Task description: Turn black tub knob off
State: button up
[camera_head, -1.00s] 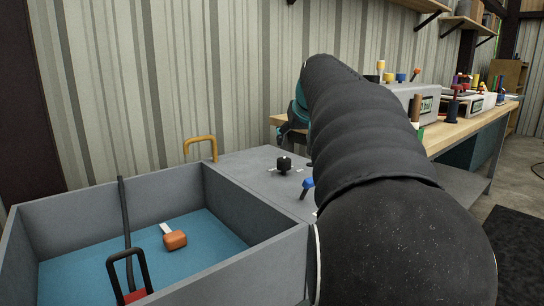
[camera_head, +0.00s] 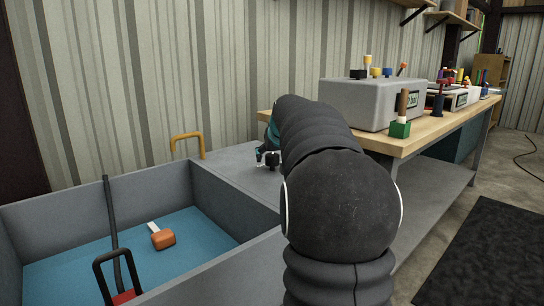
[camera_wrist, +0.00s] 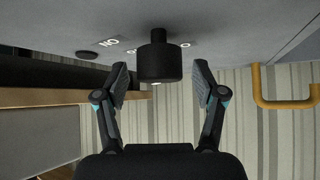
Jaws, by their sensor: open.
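The black tub knob (camera_wrist: 159,62) is a short cylinder on a thin stem on the grey panel beside the tub. In the wrist view the panel is at the top, upside down, with white lettering around the stem. A small pale mark shows on the knob's end face. My gripper (camera_wrist: 160,82) is open, with one finger on each side of the knob and gaps between. In the head view my gripper (camera_head: 262,155) is at the knob (camera_head: 272,160), partly hidden by my arm. The knob's exact setting cannot be read.
The grey tub (camera_head: 95,205) with a blue floor holds an orange-headed mallet (camera_head: 162,238) and a red-and-black tool (camera_head: 122,296). A yellow spout (camera_head: 187,139) stands behind it. A wooden workbench (camera_head: 430,132) with a grey box (camera_head: 355,103) is to the right.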

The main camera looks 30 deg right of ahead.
jog(key=shift+w+f, duration=0.15)
jog(key=shift+w, duration=0.05)
jog(key=c, duration=1.2)
jog(key=shift+o, duration=0.2)
